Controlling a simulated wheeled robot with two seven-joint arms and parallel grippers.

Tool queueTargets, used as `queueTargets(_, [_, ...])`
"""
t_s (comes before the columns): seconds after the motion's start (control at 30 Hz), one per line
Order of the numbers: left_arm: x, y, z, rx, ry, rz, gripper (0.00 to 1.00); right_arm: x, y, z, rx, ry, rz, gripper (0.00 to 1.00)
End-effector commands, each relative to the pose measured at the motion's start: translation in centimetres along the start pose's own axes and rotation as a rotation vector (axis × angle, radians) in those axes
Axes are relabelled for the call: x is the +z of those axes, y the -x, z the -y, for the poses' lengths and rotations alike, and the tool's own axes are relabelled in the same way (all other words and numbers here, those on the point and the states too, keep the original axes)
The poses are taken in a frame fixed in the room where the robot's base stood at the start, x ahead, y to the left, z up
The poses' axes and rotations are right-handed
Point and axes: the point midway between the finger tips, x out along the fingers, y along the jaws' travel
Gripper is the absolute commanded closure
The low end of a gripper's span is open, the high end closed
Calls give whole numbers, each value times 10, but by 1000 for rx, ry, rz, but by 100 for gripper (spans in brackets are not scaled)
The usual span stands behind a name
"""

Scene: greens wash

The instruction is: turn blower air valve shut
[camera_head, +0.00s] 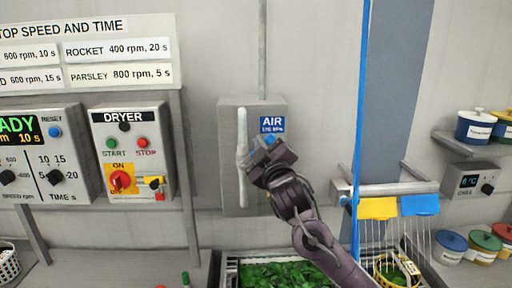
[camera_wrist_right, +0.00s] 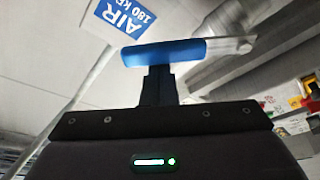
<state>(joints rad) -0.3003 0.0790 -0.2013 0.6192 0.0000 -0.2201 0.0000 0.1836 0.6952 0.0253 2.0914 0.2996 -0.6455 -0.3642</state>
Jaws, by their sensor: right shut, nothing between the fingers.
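The air valve is on a grey wall panel (camera_head: 230,195) beside a blue AIR label (camera_head: 272,124); the label also shows in the wrist view (camera_wrist_right: 127,16). A pale upright bar (camera_head: 242,170) stands at the panel's left. My right gripper (camera_head: 262,153) is at the panel, just right of this bar, and hides part of the valve. In the wrist view, the shut dark fingers (camera_wrist_right: 158,85) are empty and in line with a blue handle (camera_wrist_right: 165,52); I cannot tell whether they touch it. My left gripper is not in view.
A dryer box (camera_head: 131,150) with a red knob is to the left. A blue vertical strip (camera_head: 360,100) and a rack with yellow and blue flags (camera_head: 377,208) are to the right. A tray of greens (camera_head: 285,275) lies below.

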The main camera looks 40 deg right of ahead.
Motion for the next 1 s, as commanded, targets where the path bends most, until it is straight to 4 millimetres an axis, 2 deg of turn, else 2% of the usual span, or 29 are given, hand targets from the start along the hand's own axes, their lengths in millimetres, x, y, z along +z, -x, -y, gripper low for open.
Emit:
queueTargets(0.2, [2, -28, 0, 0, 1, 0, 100, 18, 6, 3, 55, -158, 2, 100])
queueTargets(0.5, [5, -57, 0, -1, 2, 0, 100, 39, 13, 5, 146, -420, 3, 100])
queueTargets(1.0, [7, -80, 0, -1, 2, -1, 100, 58, 20, 11, 243, -694, 3, 100])
